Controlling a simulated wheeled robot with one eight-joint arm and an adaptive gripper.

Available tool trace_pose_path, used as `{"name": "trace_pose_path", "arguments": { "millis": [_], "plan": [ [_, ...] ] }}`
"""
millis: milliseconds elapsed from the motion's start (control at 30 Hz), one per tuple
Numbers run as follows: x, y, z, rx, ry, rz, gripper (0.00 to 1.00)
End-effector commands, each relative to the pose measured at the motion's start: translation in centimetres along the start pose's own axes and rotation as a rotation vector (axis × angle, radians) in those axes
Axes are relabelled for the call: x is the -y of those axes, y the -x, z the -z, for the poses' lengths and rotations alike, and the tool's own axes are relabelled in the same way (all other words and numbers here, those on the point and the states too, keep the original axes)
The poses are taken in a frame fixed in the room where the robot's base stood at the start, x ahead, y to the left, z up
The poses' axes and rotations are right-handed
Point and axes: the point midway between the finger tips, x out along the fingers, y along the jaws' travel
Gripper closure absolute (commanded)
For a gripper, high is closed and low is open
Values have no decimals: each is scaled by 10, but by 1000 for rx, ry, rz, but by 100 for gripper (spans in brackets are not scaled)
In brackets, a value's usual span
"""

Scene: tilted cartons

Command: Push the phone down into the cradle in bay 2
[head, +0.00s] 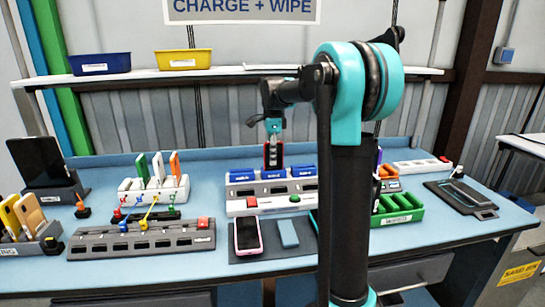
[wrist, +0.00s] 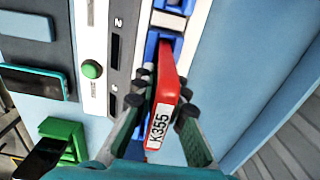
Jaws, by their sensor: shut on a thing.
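A red phone (wrist: 168,75) with a white K355 label stands between the fingers of my gripper (wrist: 163,92), which is shut on it. In the head view the phone (head: 273,158) is upright, with its dark face toward me, over the middle part of the charging dock (head: 250,205). My gripper (head: 274,128) is above it. In the wrist view the phone's far end is at a blue cradle (wrist: 152,45) in the dock. A number 2 shows on the dock beside it. How deep the phone sits cannot be told.
A green button (wrist: 92,69) is on the dock's front. A pink-edged phone (head: 248,235) and a blue one (head: 288,233) lie on a dark mat before it. A green crate (head: 398,215) stands right, and a grey multi-slot rack (head: 140,243) left.

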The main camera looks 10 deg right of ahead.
Motion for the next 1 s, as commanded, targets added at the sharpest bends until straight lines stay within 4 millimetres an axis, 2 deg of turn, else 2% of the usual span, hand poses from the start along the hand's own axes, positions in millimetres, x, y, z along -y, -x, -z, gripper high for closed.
{"name": "trace_pose_path", "arguments": {
  "millis": [433,467,633,867,1000],
  "plan": [
    [0,-2,0,0,0,0,100],
    [0,-2,0,0,0,0,86],
    [0,-2,0,0,0,0,65],
    [0,-2,0,0,0,0,63],
    [0,-2,0,0,0,0,46]
  ]
}}
